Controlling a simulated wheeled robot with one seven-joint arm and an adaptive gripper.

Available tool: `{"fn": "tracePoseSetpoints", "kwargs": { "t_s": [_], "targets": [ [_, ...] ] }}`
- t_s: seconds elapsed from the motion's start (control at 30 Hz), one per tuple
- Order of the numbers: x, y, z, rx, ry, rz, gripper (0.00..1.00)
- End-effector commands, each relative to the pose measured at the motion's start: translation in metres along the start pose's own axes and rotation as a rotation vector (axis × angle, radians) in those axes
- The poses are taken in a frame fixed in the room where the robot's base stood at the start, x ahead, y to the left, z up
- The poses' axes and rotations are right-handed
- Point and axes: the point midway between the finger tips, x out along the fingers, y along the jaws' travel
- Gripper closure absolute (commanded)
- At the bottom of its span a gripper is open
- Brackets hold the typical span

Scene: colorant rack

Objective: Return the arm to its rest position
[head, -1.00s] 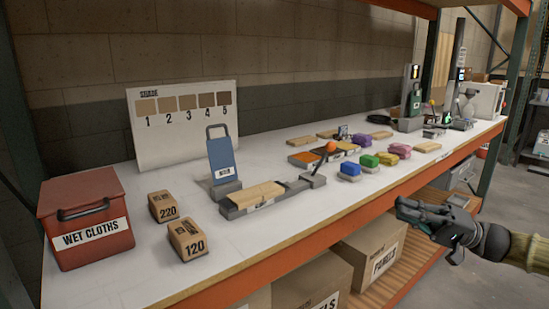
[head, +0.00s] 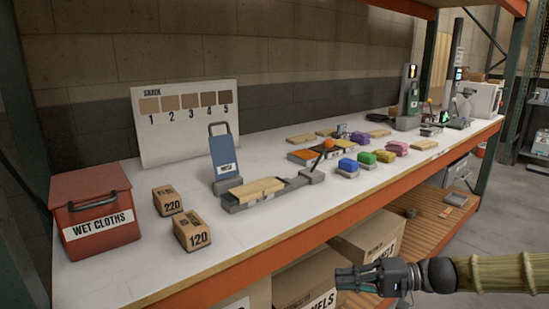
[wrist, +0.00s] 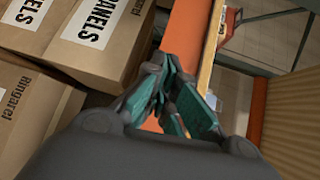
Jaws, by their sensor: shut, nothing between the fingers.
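My gripper (head: 350,278) is in front of the shelf at the lower right of the head view, below the level of the white worktop (head: 100,265). Its fingers point left and are shut with nothing held. My forearm in its tan sleeve runs off to the right edge. In the wrist view my gripper (wrist: 165,85) shows its teal-padded fingers, with cardboard boxes and the orange shelf beam (wrist: 185,45) beyond them.
Cardboard boxes (head: 370,238) marked PANELS stand on the lower shelf close to my gripper. The worktop holds a red WET CLOTHS box (head: 95,210), sanding blocks (head: 192,230), a wood panel in a grey holder and several coloured blocks. Floor at the right is open.

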Motion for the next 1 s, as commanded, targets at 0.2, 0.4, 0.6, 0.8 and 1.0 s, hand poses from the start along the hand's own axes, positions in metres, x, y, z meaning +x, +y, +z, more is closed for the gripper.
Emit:
{"fn": "tracePoseSetpoints", "kwargs": {
  "t_s": [0.2, 0.4, 0.6, 0.8, 1.0],
  "targets": [
    [0.044, 0.094, 0.035, 0.116, -0.034, 0.247, 1.00],
    [0.062, 0.173, 0.075, 0.186, -0.053, 0.465, 1.00],
    [0.065, 0.244, 0.118, 0.224, -0.065, 0.673, 1.00],
    [0.055, 0.303, 0.161, 0.228, -0.071, 0.866, 1.00],
    [0.035, 0.351, 0.201, 0.201, -0.073, 1.040, 1.00]
  ]
}}
